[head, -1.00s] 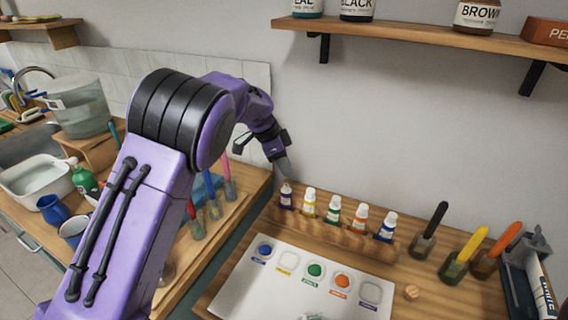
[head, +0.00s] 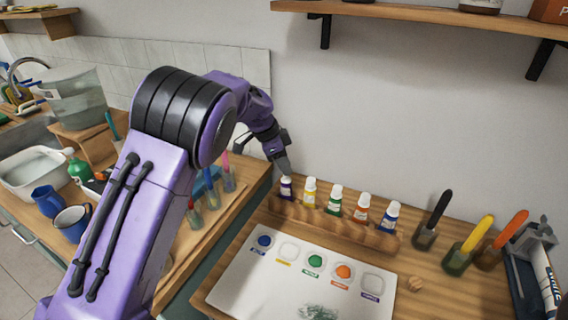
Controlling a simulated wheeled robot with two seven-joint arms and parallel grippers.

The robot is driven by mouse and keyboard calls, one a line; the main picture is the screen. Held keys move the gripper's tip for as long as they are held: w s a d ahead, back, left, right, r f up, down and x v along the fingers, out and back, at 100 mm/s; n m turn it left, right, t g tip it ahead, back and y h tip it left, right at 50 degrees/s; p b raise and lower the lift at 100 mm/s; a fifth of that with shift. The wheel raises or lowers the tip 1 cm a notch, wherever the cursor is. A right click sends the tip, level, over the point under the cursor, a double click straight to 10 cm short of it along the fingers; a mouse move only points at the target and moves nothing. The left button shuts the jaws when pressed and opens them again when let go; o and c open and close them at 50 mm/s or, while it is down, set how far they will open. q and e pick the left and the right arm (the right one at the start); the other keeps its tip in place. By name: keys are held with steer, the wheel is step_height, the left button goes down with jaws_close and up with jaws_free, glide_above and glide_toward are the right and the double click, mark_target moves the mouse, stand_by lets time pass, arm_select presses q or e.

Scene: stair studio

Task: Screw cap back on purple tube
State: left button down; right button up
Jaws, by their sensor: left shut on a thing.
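The purple tube (head: 286,189) stands upright at the left end of a wooden rack (head: 335,228), in a row with yellow, green, orange and blue tubes. My left gripper (head: 284,172) comes down over the top of the purple tube and is shut there. Its fingers hide the top of the tube, so the cap itself is too small and covered to make out. The yellow tube (head: 309,191), green tube (head: 335,200), orange tube (head: 361,208) and blue tube (head: 388,217) show white tops. My right gripper is out of view.
A white palette (head: 235,290) with paint wells lies in front of the rack. Brushes in jars (head: 425,238) and a dark holder (head: 520,270) stand at the right. A shelf (head: 420,14) hangs above.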

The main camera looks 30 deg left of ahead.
arm_select(q)
steer(key=shift+p, duration=0.4)
stand_by(0.7)
steer(key=shift+f, duration=0.75)
stand_by(1.7)
steer(key=c, duration=0.5)
jaws_free()
steer(key=shift+c, duration=0.2)
step_height(320, 180, up, 7)
steer(key=p, duration=0.7)
